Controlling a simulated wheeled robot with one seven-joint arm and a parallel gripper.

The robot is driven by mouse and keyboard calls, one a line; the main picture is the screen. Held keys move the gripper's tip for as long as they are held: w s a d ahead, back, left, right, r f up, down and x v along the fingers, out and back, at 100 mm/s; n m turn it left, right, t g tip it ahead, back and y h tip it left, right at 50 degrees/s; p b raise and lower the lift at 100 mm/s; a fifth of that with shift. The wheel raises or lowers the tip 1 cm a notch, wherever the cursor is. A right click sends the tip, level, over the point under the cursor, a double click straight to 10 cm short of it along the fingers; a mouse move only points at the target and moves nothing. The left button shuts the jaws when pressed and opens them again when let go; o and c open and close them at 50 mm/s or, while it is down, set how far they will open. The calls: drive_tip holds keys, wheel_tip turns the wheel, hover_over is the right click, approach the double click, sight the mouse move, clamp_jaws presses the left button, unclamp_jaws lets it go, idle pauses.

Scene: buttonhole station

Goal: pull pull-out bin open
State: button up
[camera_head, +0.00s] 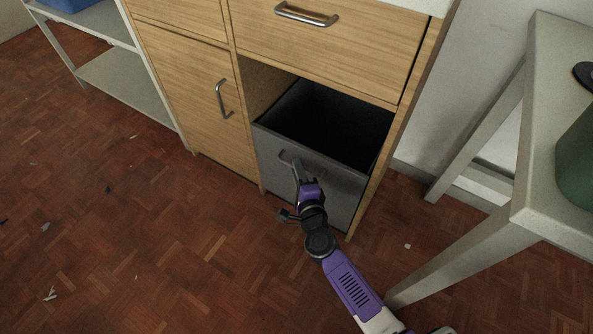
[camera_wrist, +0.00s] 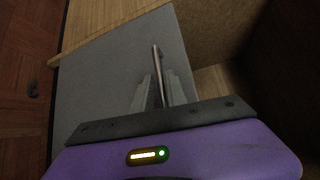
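The pull-out bin (camera_head: 325,194) has a grey front and a dark, open-topped inside. A metal bar handle (camera_wrist: 157,60) is on that front. My gripper (camera_head: 297,172) is at the handle, reaching in from the lower right. In the wrist view my gripper's fingers (camera_wrist: 162,90) lie close on both sides of the bar and appear shut on it. Part of the handle is hidden between the fingers.
A drawer (camera_head: 320,45) with a metal handle is above the bin, and a cabinet door (camera_head: 190,100) is left of it. A grey table (camera_head: 540,120) with a green object stands at the right, its leg near my arm. Parquet floor (camera_head: 150,240) in front is mostly clear.

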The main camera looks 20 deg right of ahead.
drive_tip(key=shift+w+d+f, duration=0.1)
drive_tip(key=shift+w+d, duration=0.05)
drive_tip(key=shift+w, duration=0.45)
clamp_jaws()
idle(1.1)
